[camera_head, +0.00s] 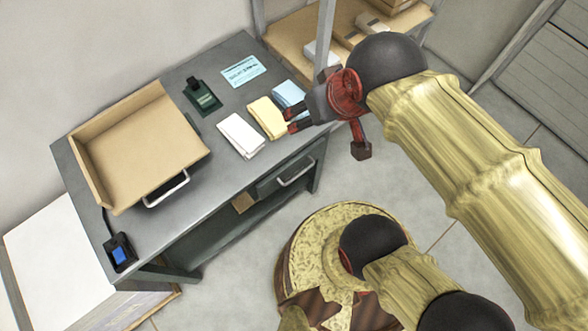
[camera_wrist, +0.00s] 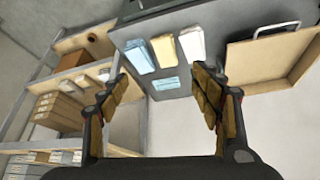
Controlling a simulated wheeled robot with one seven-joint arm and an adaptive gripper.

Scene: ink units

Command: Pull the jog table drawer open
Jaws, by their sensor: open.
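The jog table (camera_head: 225,175) is a dark grey table at the left of the head view. Its drawer (camera_head: 268,186) is under the top at the right end of the front side, with a pale bar handle (camera_head: 297,172). The drawer front looks flush and shut. My gripper (camera_head: 292,120) is open and empty, above the table's right end near the paper stacks. It is apart from the drawer handle, higher up in the picture. In the wrist view, both fingers (camera_wrist: 162,80) are spread with nothing between them. The drawer handle does not clearly show there.
On the top are white (camera_head: 240,135), yellow (camera_head: 267,118) and blue (camera_head: 289,97) paper stacks, a tan tray (camera_head: 135,150) with its own handle, and a small blue-screen device (camera_head: 120,252). A shelf rack (camera_wrist: 45,115) stands beside the table. Floor before the drawer shows clear.

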